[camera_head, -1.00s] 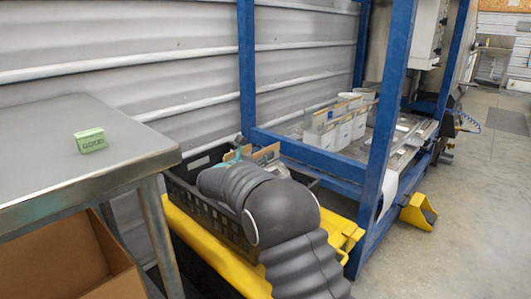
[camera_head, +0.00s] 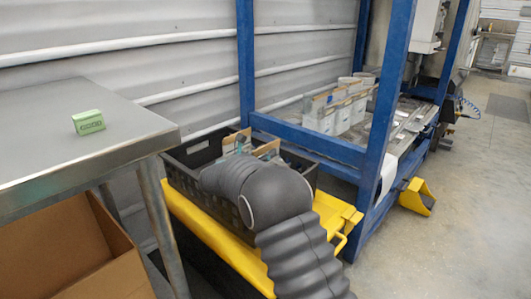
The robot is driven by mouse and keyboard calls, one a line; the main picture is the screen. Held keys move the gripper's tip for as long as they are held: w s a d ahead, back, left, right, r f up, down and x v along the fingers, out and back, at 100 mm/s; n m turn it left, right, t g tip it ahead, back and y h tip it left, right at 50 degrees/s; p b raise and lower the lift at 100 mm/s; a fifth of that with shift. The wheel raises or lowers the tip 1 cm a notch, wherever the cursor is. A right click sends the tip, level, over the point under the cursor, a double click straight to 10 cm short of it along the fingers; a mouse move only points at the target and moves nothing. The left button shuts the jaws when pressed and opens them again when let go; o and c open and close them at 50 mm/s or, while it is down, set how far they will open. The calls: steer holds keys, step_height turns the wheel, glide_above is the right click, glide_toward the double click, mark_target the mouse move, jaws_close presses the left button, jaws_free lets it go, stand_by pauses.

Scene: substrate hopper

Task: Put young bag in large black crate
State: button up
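The large black crate (camera_head: 196,150) stands on a yellow platform, left of the blue frame, with its slatted side showing. At least two bags with brown tops (camera_head: 268,149) show inside it, behind my arm. My dark grey arm reaches over the crate's front side. A small grey-teal part (camera_head: 240,143) stands at one brown top beyond my arm; it may be my gripper, but my arm hides most of it. I cannot tell whether it holds anything. Several white bags with brown tops (camera_head: 343,112) stand upright in the blue frame. I cannot tell which bag is the young one.
A metal table (camera_head: 60,150) at left carries a small green box (camera_head: 88,121). An open cardboard box (camera_head: 75,250) is below it. The blue frame's posts (camera_head: 386,110) stand right of the crate. The yellow platform (camera_head: 215,235) juts forward.

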steer(key=v, duration=0.7)
steer(key=shift+s+a, duration=0.15)
steer(key=shift+s, duration=0.05)
